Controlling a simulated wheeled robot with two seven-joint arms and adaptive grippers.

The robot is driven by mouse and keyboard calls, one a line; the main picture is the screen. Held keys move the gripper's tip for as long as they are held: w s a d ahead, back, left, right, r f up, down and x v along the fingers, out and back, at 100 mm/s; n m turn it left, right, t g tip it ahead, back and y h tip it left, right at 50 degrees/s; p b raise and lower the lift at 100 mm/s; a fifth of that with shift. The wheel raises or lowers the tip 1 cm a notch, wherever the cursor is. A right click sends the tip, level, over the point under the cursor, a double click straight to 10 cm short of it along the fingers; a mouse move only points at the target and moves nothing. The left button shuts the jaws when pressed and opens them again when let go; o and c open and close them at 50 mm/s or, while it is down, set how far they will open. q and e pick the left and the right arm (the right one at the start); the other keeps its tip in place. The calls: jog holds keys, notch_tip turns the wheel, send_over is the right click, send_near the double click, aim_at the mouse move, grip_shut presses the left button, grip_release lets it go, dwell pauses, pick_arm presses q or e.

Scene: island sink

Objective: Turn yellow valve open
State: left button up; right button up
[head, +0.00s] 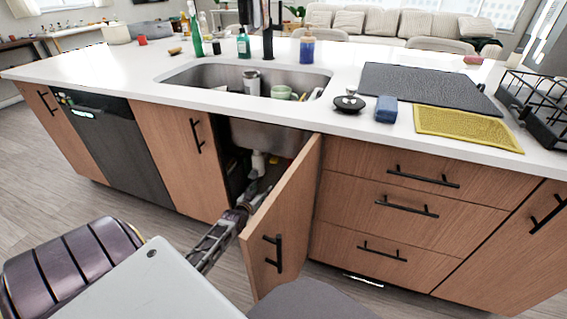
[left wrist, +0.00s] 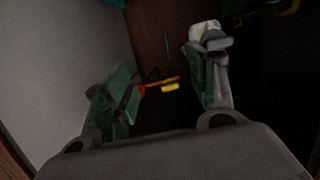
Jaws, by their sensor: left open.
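A small yellow piece (left wrist: 170,87), which looks like the yellow valve, shows in the left wrist view between my fingers, with a thin red-orange part beside it. It lies beyond the fingers, and no contact shows. My left gripper (left wrist: 160,78) is open, its two green-padded fingers spread apart. In the head view my left arm reaches into the open cabinet under the sink, with the left gripper (head: 262,182) near the white drain pipe (head: 258,162). The valve cannot be made out in the head view. My right gripper is not in view.
The open cabinet door (head: 283,220) stands just right of my left arm. The steel sink (head: 205,76) is above, holding a can and a green cup. The white countertop (head: 130,65) carries bottles, a black mat and a blue sponge. The cabinet interior is dark.

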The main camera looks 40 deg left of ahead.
aim_at(274, 163)
pick_arm(q)
jog(key=shift+w+a+r+n+t+y, duration=0.15)
jog(key=shift+w+r+t+y, duration=0.2)
jog(key=shift+r+t, duration=0.6)
jog(key=shift+w+d+r+n+t+y, duration=0.15)
jog(key=shift+w+r+t+y, duration=0.25)
jog(key=shift+r, duration=1.05)
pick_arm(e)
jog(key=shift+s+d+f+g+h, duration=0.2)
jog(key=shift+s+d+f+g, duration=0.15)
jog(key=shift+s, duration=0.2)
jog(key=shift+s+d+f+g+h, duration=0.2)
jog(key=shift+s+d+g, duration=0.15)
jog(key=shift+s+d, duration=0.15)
pick_arm(q)
jog(key=shift+w+a, duration=0.15)
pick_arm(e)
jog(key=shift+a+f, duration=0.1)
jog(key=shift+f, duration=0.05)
pick_arm(q)
jog(key=shift+b+x, duration=2.95)
jog(key=shift+x, duration=3.75)
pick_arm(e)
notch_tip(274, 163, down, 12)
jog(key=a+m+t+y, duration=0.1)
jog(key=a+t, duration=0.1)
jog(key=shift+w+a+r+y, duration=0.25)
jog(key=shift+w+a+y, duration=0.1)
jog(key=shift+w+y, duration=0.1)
